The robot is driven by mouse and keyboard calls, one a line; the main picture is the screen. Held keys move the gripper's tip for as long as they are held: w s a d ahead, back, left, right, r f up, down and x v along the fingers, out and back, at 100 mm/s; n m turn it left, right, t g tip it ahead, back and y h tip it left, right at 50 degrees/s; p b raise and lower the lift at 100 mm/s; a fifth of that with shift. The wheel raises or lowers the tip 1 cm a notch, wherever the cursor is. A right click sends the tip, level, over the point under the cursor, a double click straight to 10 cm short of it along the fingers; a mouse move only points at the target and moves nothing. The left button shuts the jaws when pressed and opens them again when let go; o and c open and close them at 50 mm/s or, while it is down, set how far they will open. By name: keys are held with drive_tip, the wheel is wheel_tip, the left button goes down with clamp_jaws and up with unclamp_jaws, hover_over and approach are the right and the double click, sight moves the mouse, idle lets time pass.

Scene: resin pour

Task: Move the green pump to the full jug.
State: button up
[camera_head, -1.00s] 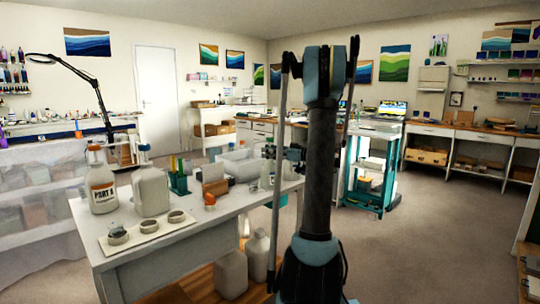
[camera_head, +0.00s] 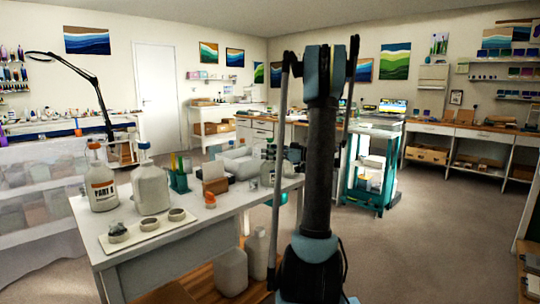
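A jug labelled PART A (camera_head: 103,190) with an orange label stands at the left of the white table. A second pale jug (camera_head: 150,190) stands just right of it. I cannot tell how full either is, and both tops look capped. No green pump can be made out for certain. A small teal piece (camera_head: 280,198) shows at the table's right edge, beside my arm, but I cannot tell what it is. My gripper (camera_head: 268,153) seems to be over the table's far right end, largely hidden behind my own column and arm. Its fingers are not clear.
Jugs (camera_head: 232,272) stand on the shelf below. A teal cart (camera_head: 368,186) stands right; floor there is clear.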

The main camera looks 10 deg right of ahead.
drive_tip(key=v, duration=1.2)
drive_tip(key=shift+r, duration=2.45)
drive_tip(key=s+a+f+m+g+h, duration=0.2)
drive_tip(key=s+a+f+m+h, duration=0.15)
drive_tip(key=s+a, duration=0.5)
drive_tip(key=s+a+f+m+g+h, duration=0.3)
drive_tip(key=s+a+f+h, duration=0.15)
drive_tip(key=s+a, duration=0.4)
drive_tip(key=s+d+f+m+h, duration=0.3)
drive_tip(key=s+f, duration=0.5)
drive_tip(key=s, duration=0.3)
drive_tip(key=s+d+f+m+h, duration=0.3)
drive_tip(key=s+f+h, duration=0.2)
drive_tip(key=s+f, duration=0.3)
drive_tip(key=s, duration=0.3)
drive_tip(key=shift+d+f+g, duration=0.3)
